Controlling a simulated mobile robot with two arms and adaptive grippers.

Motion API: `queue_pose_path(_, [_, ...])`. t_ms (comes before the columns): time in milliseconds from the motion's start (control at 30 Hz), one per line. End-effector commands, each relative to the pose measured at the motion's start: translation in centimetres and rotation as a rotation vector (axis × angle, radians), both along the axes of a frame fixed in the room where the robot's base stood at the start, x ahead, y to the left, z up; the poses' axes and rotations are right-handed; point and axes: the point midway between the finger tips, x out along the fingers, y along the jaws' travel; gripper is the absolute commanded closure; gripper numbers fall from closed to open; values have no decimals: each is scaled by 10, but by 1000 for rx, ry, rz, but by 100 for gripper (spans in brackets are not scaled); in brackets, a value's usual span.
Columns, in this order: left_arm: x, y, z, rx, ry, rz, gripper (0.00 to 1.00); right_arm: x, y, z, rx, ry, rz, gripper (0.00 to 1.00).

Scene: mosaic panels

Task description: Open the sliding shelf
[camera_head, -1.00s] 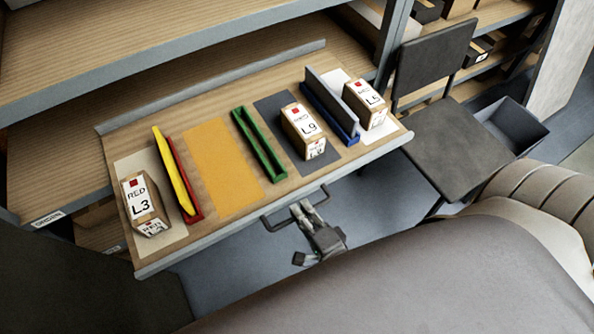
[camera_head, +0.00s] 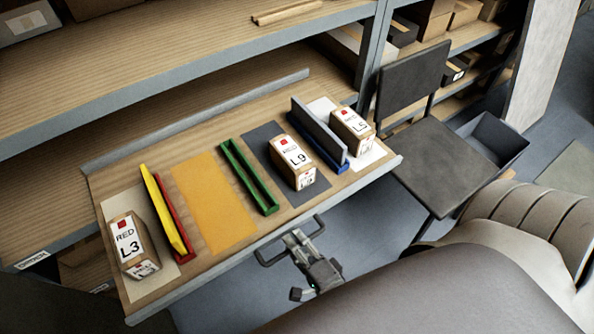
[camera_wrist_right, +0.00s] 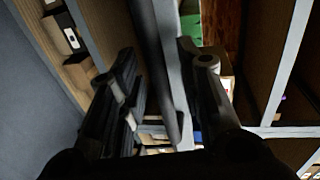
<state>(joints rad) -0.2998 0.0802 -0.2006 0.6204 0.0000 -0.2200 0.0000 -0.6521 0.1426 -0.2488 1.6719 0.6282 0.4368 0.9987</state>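The sliding shelf (camera_head: 214,262) is a wooden board with grey metal edges. In the head view it stands well out from the rack, carrying boxes and coloured strips. Its dark bar handle (camera_head: 270,260) sticks out from the front edge; a dark bar, apparently this handle, also shows in the right wrist view (camera_wrist_right: 158,60). My right gripper (camera_head: 293,237) is at the handle. In the wrist view its two fingers (camera_wrist_right: 165,85) stand apart on either side of the bar, with gaps visible. Contact is hard to tell. My left gripper is out of view.
On the shelf are the L3 box (camera_head: 127,240), the L9 box (camera_head: 292,163) and the L5 box (camera_head: 352,130). A dark chair (camera_head: 432,155) stands close to the shelf's right end, with a grey bin (camera_head: 497,138) behind it. Floor shows below the handle.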

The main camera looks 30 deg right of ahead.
Motion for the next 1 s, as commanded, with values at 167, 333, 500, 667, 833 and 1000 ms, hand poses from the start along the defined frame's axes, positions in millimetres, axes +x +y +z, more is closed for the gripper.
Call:
queue_pose_path(167, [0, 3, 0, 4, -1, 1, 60, 0, 0, 1, 0, -1, -1, 67])
queue_pose_path(333, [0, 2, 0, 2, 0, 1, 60, -16, -1, 3, -1, 1, 0, 67])
queue_pose_path(500, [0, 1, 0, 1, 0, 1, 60, -51, -2, 10, 0, 4, 1, 67])
queue_pose_path(667, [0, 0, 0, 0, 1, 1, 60, -84, -3, 17, 0, 3, 1, 67])
queue_pose_path(833, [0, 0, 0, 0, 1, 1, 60, -108, -4, 22, 0, 1, 0, 67])
queue_pose_path(1000, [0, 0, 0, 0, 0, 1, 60, -117, -4, 25, 0, -2, 0, 67])
